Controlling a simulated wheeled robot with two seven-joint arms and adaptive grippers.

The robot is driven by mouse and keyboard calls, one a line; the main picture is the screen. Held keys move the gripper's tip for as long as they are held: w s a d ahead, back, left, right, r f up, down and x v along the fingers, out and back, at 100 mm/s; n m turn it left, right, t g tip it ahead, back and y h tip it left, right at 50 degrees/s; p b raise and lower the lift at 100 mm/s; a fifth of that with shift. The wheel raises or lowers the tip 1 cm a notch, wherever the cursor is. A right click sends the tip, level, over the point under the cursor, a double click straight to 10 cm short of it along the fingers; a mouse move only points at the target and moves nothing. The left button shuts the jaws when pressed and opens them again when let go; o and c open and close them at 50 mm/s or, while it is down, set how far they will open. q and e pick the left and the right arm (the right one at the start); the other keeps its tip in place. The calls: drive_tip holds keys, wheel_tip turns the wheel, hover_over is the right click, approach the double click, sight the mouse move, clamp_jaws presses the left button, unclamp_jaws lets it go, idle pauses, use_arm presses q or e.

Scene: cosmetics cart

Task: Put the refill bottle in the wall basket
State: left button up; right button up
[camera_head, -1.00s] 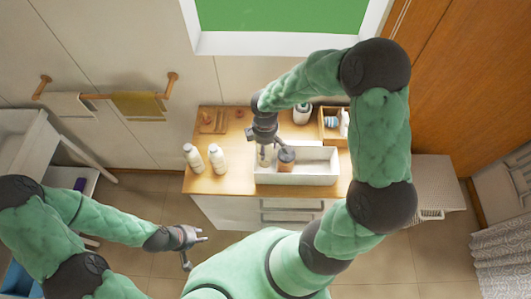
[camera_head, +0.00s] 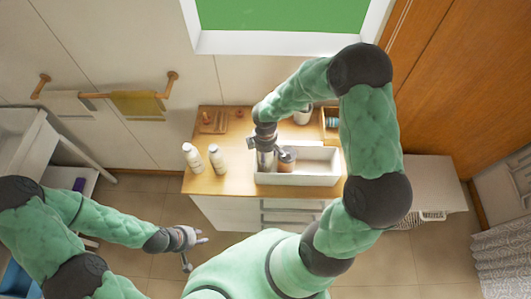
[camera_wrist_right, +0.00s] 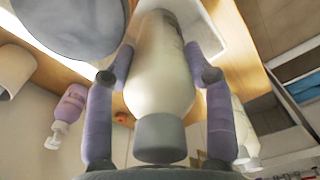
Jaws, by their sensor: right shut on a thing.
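The refill bottle (camera_wrist_right: 165,85) is whitish with a grey cap and fills the middle of the right wrist view. My right gripper (camera_head: 266,149) has a finger on each side of it and is shut on it. In the head view the gripper hides most of the bottle, at the left end of a white open bin (camera_head: 318,180) on the cart top. A white slatted, basket-like thing (camera_head: 433,216) shows low at the cart's right; I cannot tell if it is the wall basket. My left gripper (camera_head: 196,252) is open and empty, left of the cart's front.
A brown container (camera_head: 287,160) stands in the bin close right of the gripper. Two white bottles (camera_head: 205,158) stand at the cart's left. A wooden box (camera_head: 329,122) and a white jar (camera_head: 302,116) are behind the bin. A purple pump bottle (camera_wrist_right: 70,105) shows in the wrist view.

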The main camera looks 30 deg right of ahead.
drive_tip(key=shift+f, duration=0.35)
drive_tip(key=o, duration=1.1)
drive_tip(key=shift+r, duration=0.15)
wheel_tip(320, 180, up, 13)
drive_tip(key=shift+p, duration=0.85)
